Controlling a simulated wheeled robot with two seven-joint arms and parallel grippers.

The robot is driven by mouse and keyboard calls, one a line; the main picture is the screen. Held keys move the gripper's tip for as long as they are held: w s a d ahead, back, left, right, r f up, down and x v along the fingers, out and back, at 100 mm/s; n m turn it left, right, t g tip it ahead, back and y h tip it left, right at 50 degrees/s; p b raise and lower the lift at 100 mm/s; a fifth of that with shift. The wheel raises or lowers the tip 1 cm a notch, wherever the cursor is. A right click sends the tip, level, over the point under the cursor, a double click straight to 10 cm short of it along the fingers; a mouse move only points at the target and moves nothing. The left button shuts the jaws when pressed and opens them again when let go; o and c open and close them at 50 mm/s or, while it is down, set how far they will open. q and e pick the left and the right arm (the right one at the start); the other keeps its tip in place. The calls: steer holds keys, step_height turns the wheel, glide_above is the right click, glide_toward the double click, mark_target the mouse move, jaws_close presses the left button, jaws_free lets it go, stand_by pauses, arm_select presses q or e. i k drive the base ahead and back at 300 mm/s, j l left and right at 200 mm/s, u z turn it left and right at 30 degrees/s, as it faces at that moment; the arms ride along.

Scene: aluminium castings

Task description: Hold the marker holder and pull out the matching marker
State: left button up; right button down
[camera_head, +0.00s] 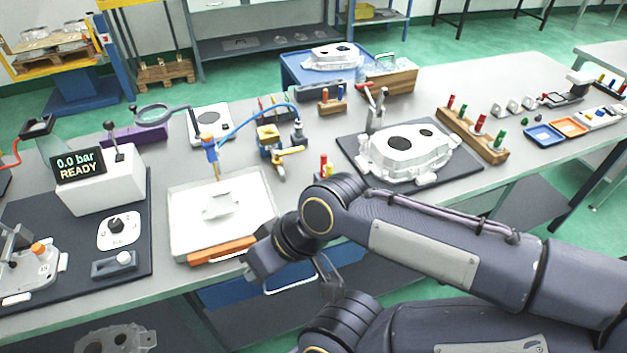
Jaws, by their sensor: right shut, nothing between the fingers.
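A small dark holder (318,178) with a red marker (323,161) and a yellow marker (330,171) stands on the bench, left of the dark mat. My right arm partly covers it. A wooden block (332,107) with red-topped pieces stands farther back; I cannot tell which block is the task's marker holder. My right gripper (268,275) is near the bench's front edge, right of the white tray. It is shut and empty, apart from both blocks. Its fingertips are hard to make out. My left gripper is not in view.
The white tray (180,220) with an orange bar (221,250) at its front lies to the left. An aluminium casting (408,150) sits on the dark mat. A long wooden rack (460,128) with red and green pieces stands right of it. A blue hose arches over the bench.

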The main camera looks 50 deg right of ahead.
mark_target(323, 155)
steer(key=z, duration=2)
